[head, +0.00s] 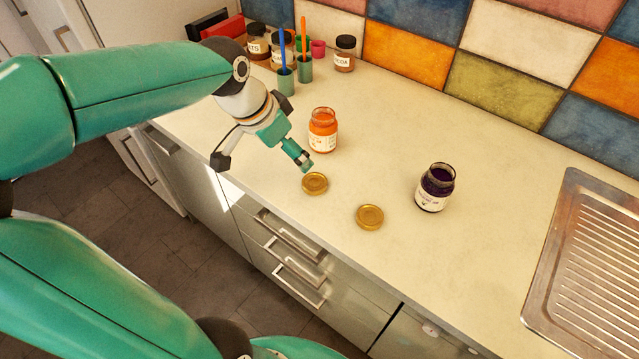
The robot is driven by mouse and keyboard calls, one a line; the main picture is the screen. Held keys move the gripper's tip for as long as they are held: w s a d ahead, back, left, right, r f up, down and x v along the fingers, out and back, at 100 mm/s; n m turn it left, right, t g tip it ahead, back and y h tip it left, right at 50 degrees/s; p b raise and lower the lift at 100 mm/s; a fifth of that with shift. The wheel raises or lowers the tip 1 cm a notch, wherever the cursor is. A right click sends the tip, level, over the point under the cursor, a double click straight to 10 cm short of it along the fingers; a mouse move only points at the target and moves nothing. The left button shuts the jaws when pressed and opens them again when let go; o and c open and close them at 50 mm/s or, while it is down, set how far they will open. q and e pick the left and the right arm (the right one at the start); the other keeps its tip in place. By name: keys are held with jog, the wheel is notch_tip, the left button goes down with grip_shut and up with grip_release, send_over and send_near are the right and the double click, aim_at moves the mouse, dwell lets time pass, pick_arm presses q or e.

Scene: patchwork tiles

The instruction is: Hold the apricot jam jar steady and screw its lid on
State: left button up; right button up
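The apricot jam jar (322,133), with orange contents and a white label, stands upright and open on the counter. A gold lid (315,183) lies flat in front of it. A second gold lid (369,217) lies further right, nearer the front edge. I cannot tell which lid belongs to the jar. My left gripper (299,156) points down, left of the apricot jar and just above and behind the first lid, apart from the jar. Its fingers are seen nearly edge-on, so their opening is unclear. Nothing shows held. My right gripper is not in view.
An open dark purple jam jar (436,187) stands to the right. A steel sink drainer (590,275) is at far right. Cups with a blue and an orange stick (304,70) and several spice jars (345,54) stand at the back. The counter between is clear.

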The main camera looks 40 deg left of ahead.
pick_arm(q)
send_over(314, 182)
jog(key=s, duration=0.3)
notch_tip(314, 182, down, 10)
jog(key=shift+d+r, duration=0.15)
jog(key=shift+r, duration=0.05)
jog(key=shift+p+x, duration=0.5)
jog(key=shift+x, duration=2.1)
jog(key=shift+w, duration=0.15)
jog(key=shift+r, duration=0.1)
jog(key=c, duration=0.8)
